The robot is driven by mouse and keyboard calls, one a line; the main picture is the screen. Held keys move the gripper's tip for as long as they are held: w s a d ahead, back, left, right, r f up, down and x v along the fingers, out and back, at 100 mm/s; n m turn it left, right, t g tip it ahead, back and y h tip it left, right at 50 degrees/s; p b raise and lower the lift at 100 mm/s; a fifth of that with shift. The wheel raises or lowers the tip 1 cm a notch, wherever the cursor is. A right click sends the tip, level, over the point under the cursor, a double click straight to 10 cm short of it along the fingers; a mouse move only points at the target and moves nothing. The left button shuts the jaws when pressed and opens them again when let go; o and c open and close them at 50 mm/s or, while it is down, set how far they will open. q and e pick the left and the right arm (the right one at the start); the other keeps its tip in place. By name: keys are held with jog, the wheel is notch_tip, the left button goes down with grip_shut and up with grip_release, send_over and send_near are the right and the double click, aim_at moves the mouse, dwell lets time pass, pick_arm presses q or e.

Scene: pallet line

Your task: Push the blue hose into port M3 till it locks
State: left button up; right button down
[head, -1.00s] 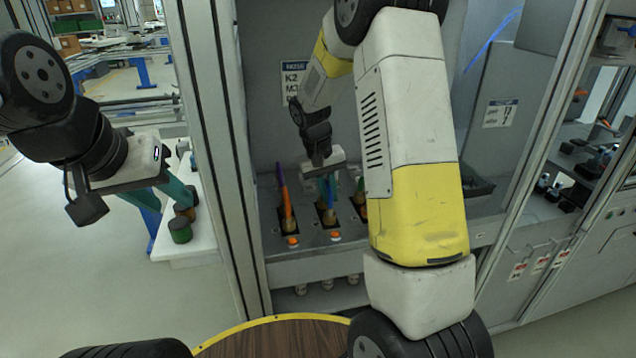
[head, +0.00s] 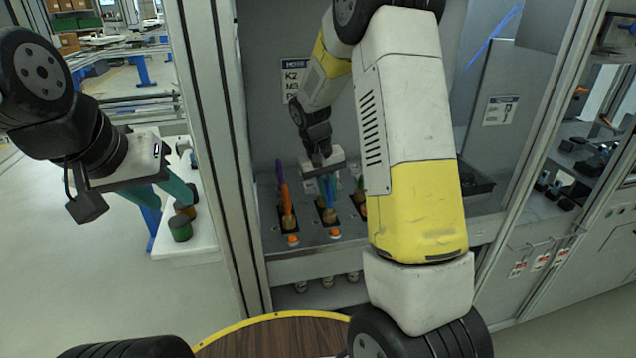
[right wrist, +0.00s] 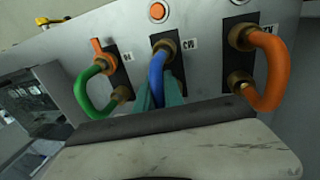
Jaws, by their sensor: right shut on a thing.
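The blue hose (right wrist: 156,76) is in the middle of the right wrist view. Its upper end meets a brass fitting (right wrist: 163,48) on a dark plate with a small, hard-to-read label. Its other end is hidden by my fingers. My right gripper (right wrist: 160,92) is shut on the blue hose, with teal fingers on either side. In the head view my right gripper (head: 326,184) is at the middle port of the panel, with part of the arm in front. My left gripper (head: 166,192) is open and empty, left of the cabinet post.
A green hose (right wrist: 82,95) and an orange hose (right wrist: 283,70) loop from fittings either side of the blue one, close to my fingers. An orange button (right wrist: 157,12) sits by the middle plate. The cabinet post (head: 222,150) stands between my arms. A green cylinder (head: 180,229) is on a white table.

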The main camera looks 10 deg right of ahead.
aim_at(326, 182)
jog(key=c, duration=1.4)
grip_release()
jog(key=shift+o, duration=0.2)
jog(key=shift+r, duration=0.15)
jog(key=v, duration=0.7)
jog(key=s+r+t+y, duration=0.1)
jog(key=s+r, duration=0.3)
jog(key=s, duration=0.4)
jog(key=s+a+r+t+y, duration=0.1)
jog(key=s+r+t+y, duration=0.1)
jog(key=s+r, duration=0.3)
jog(key=s+r+t+y, duration=0.1)
jog(key=s+r+t, duration=0.2)
jog(key=s, duration=0.8)
jog(key=shift+s+a+r+y, duration=0.15)
jog(key=shift+r+y, duration=0.15)
jog(key=shift+r, duration=0.6)
